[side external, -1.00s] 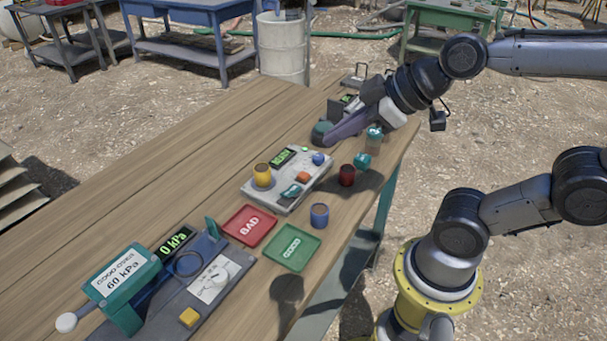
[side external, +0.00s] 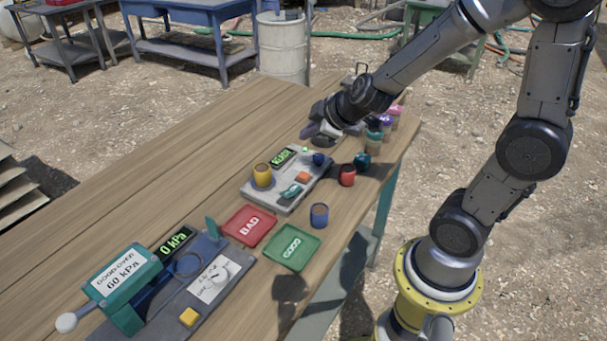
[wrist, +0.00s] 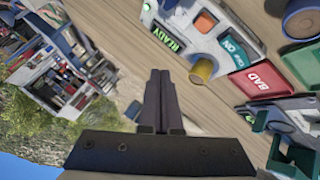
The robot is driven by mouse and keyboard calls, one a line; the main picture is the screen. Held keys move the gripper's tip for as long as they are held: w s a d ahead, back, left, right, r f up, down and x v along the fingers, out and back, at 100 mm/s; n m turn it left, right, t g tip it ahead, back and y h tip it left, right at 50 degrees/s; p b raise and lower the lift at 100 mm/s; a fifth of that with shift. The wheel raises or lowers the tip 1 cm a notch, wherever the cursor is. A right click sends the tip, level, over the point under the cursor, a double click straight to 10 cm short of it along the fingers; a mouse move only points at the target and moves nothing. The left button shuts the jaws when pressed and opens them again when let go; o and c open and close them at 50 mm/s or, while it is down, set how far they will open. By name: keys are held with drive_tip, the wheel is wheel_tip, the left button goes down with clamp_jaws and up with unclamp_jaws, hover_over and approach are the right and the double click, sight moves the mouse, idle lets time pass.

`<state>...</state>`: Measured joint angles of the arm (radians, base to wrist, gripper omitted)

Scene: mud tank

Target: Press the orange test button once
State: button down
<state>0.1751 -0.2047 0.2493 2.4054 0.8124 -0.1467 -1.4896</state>
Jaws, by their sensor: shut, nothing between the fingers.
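My gripper (side external: 312,132) is shut and empty, above the table just beyond the far end of the box, apart from the button. In the wrist view my closed fingers (wrist: 160,74) point at the table, with the READY display (wrist: 166,38) and switch (wrist: 233,46) beyond them.
Red (side external: 347,175) and blue (side external: 319,215) cups stand to the right, with more cups behind. BAD (side external: 248,226) and GOOD (side external: 290,248) trays and a pressure rig (side external: 122,283) are nearer. The table's left side is clear.

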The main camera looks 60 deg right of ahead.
sight(308, 177)
drive_tip(key=shift+f, duration=0.1)
drive_tip(key=shift+f, duration=4.3)
drive_tip(key=shift+f, duration=0.2)
drive_tip(key=shift+f, duration=0.2)
drive_tip(key=shift+f, duration=0.55)
drive_tip(key=shift+r, duration=1)
drive_tip(key=shift+r, duration=2.5)
